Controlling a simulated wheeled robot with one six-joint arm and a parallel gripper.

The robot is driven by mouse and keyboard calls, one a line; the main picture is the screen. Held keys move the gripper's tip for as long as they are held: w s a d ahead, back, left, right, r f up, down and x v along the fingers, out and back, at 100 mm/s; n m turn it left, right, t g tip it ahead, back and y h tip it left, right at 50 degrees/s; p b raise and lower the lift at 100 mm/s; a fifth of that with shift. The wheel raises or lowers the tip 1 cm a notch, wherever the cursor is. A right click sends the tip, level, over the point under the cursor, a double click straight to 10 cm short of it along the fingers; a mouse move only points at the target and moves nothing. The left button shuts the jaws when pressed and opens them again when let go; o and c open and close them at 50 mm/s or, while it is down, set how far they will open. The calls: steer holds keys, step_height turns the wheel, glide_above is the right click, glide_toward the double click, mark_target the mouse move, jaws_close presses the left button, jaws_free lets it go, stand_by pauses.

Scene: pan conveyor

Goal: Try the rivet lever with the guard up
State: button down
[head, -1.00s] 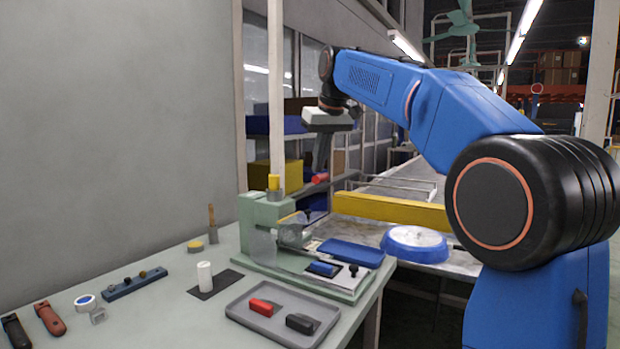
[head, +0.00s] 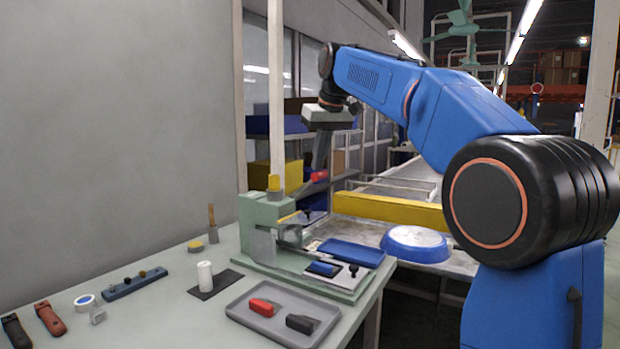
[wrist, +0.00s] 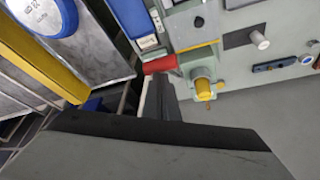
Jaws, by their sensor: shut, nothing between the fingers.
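In the wrist view the dark fingers (wrist: 159,92) end next to the grip. A yellow-edged plate with a black knob (head: 306,212) sits raised over the press bed; I cannot tell surely whether it is the guard.
A blue tray (head: 350,252) and a blue part (head: 322,269) lie on the press base. A grey tray (head: 240,310) holds red and black blocks in front. A blue-rimmed pan (head: 415,242) is on the conveyor, behind it a yellow rail (head: 392,211).

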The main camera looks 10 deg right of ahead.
step_height(320, 180, up, 8)
steer(key=shift+r, duration=0.15)
stand_by(0.9)
steer(key=shift+s, duration=0.1)
steer(key=s+d+f+m, duration=0.1)
steer(key=s+d+f, duration=0.2)
steer(key=s+f, duration=1.7)
steer(key=s+d+f+m+h, duration=0.1)
steer(key=s+d+f, duration=0.3)
steer(key=s+f, duration=1.7)
step_height(320, 180, down, 5)
steer(key=shift+s+r+m, duration=0.2)
steer(key=shift+s+m, duration=0.05)
steer(key=shift+m, duration=0.25)
steer(key=shift+r, duration=0.15)
